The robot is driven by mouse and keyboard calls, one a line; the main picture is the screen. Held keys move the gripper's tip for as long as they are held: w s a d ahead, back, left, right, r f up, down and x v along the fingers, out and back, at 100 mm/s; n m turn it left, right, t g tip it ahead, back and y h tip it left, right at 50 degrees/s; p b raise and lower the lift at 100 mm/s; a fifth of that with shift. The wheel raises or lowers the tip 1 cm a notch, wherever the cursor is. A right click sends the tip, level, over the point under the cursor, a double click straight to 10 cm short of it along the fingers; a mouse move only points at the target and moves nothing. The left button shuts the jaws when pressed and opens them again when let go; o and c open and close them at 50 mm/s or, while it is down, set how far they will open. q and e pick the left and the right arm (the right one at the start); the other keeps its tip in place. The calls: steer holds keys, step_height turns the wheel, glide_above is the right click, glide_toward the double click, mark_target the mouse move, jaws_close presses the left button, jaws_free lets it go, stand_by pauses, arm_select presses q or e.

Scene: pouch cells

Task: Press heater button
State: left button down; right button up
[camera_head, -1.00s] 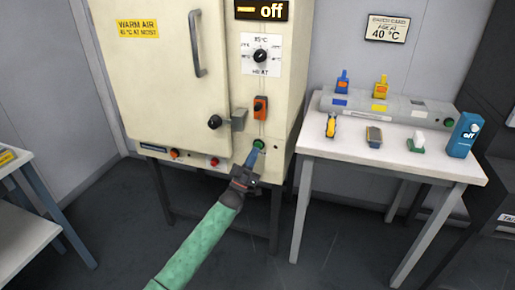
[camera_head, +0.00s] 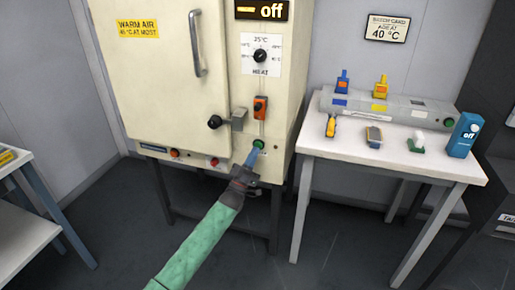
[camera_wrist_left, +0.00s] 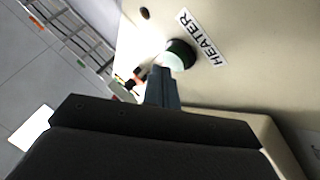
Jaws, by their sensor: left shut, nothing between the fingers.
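The heater button (camera_head: 259,144) is a green round button low on the right side of the cream oven cabinet (camera_head: 165,90). In the left wrist view the button (camera_wrist_left: 180,55) shows beside a white HEATER label (camera_wrist_left: 202,38). My left gripper (camera_head: 254,155) is shut and empty, its blue fingertips right at the button's lower left. In the left wrist view its fingertips (camera_wrist_left: 163,72) reach the button's edge; I cannot tell whether they touch it. The display (camera_head: 262,11) reads "off". My right gripper is not in view.
The cabinet door has a handle (camera_head: 196,43) and a black knob (camera_head: 215,122). An orange switch (camera_head: 260,107) sits above the button. A white table (camera_head: 340,152) with a grey rack (camera_head: 400,107) and small devices stands to the right.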

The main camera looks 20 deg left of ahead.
arm_select(q)
steer(key=shift+w, duration=0.1)
steer(key=shift+w, duration=0.45)
stand_by(0.4)
steer(key=shift+s, duration=0.6)
steer(key=s+p, duration=0.2)
steer(key=s, duration=0.4)
steer(key=shift+p, duration=0.35)
